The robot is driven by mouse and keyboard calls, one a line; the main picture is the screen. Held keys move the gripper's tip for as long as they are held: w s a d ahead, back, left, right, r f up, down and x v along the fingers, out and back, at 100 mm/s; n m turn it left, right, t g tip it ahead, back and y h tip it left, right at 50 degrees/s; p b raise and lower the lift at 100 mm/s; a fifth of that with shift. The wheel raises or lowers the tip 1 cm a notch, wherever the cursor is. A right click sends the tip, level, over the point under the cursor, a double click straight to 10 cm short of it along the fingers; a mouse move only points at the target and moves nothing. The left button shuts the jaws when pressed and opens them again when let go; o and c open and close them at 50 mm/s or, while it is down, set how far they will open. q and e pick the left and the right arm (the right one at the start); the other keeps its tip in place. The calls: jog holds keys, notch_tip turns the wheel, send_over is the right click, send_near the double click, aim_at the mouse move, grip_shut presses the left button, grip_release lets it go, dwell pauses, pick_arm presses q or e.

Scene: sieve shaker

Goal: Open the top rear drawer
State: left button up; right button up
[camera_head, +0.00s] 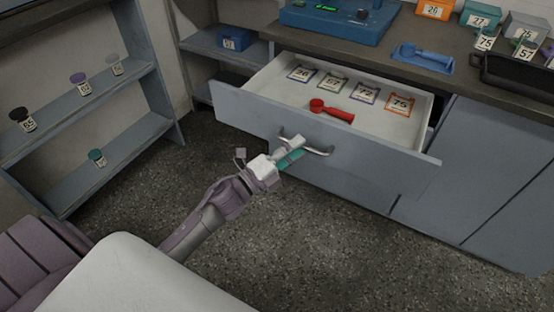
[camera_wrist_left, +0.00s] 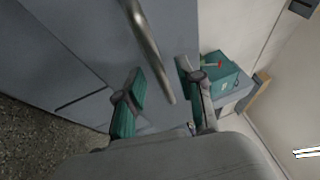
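The top drawer (camera_head: 290,125) of the grey cabinet is pulled well out in the head view, its white inside showing. Its metal bar handle (camera_head: 318,151) is on the front panel; it also shows in the left wrist view (camera_wrist_left: 148,40). My left gripper (camera_head: 294,150) is at the left part of the handle. In the left wrist view, its green-padded fingers (camera_wrist_left: 160,75) are spread with a gap between them, and the handle runs through that gap without clear contact on both sides. My right gripper is not in view.
In the drawer lie a red scoop (camera_head: 331,111) and several numbered cards (camera_head: 333,84). The counter (camera_head: 400,40) above holds a blue device (camera_head: 335,22), a blue tray (camera_head: 422,59) and numbered boxes. A shelf (camera_head: 80,110) with small jars stands at left. The floor before the drawer is clear.

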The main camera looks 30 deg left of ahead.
pick_arm(q)
jog(key=v, duration=1)
jog(key=shift+s, duration=0.2)
jog(key=shift+a, duration=0.1)
